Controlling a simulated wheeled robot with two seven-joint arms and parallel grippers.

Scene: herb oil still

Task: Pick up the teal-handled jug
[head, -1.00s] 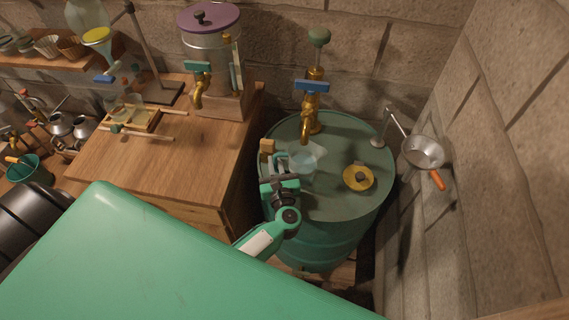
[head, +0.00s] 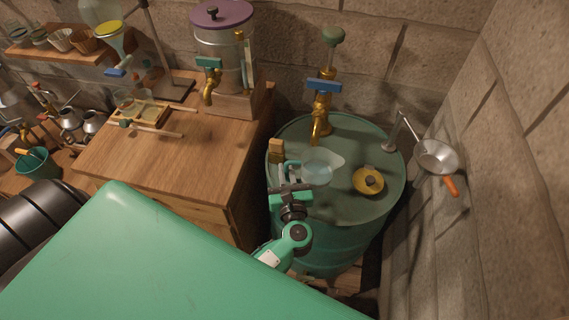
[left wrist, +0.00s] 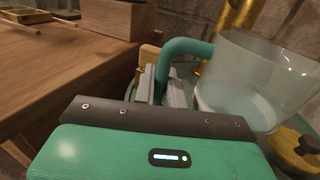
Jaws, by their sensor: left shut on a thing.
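The jug (head: 318,168) is clear with a teal handle and stands on or just over the green drum top, below the brass tap. In the left wrist view the clear jug body (left wrist: 262,80) fills the right side, and its teal handle (left wrist: 183,47) arches down between my fingers. My left gripper (head: 288,177) is shut on the handle, at the jug's left side; it also shows in the left wrist view (left wrist: 162,85). The jug looks upright. I cannot tell whether its base touches the drum. My right gripper is not in view.
A brass tap with a blue lever (head: 323,88) rises behind the jug. A yellow disc with a dark knob (head: 368,181) lies right of it on the drum (head: 345,212). A wooden block (head: 277,150) is close left. A strainer (head: 437,157) hangs by the stone wall.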

